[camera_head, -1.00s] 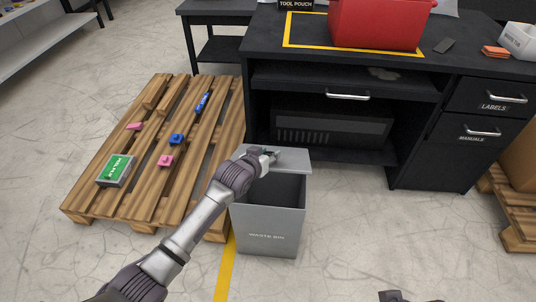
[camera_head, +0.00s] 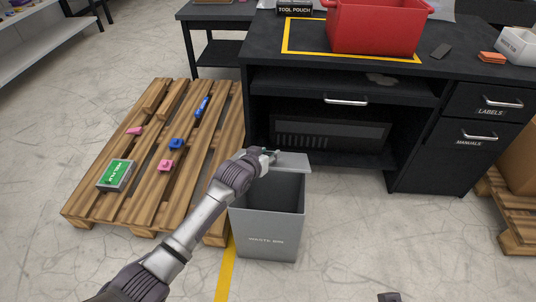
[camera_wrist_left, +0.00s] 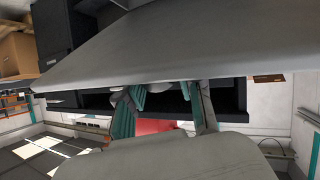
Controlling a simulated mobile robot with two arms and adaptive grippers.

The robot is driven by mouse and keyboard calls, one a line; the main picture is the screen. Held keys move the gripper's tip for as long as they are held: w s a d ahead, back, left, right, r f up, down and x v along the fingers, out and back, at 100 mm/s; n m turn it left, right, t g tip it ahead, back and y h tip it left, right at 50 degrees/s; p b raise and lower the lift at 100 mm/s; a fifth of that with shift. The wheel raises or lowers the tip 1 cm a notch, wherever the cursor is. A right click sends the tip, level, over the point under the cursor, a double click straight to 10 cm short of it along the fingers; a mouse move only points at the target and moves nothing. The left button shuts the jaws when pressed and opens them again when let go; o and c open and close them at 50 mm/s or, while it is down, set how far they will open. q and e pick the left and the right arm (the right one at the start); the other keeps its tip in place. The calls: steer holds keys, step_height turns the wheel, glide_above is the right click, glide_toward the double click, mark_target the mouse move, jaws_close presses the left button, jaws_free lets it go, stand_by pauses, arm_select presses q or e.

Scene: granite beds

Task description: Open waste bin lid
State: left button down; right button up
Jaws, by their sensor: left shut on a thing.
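The grey waste bin (camera_head: 267,233) stands on the floor in front of the black workbench, its label facing me. Its lid (camera_head: 292,162) is raised at the back and the dark inside of the bin shows below it. My left gripper (camera_head: 270,156) is at the lid's left part and shut on it. In the left wrist view the lid (camera_wrist_left: 180,45) fills the upper part as a large grey panel, close to the fingers. A small dark part of my right arm's end (camera_head: 388,297) shows at the bottom edge; its fingers cannot be made out.
A wooden pallet (camera_head: 143,190) with a green box (camera_head: 115,174) and small pink and blue pieces lies left of the bin. The black workbench (camera_head: 350,80) carries a red container (camera_head: 375,27). The floor right of the bin is clear.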

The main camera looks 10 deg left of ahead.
arm_select(q)
steer(key=c, duration=0.8)
jaws_free()
steer(key=shift+w+r, duration=0.1)
steer(key=shift+r, duration=0.15)
steer(key=shift+o, duration=0.4)
steer(key=shift+f, duration=0.15)
steer(key=v, duration=1.2)
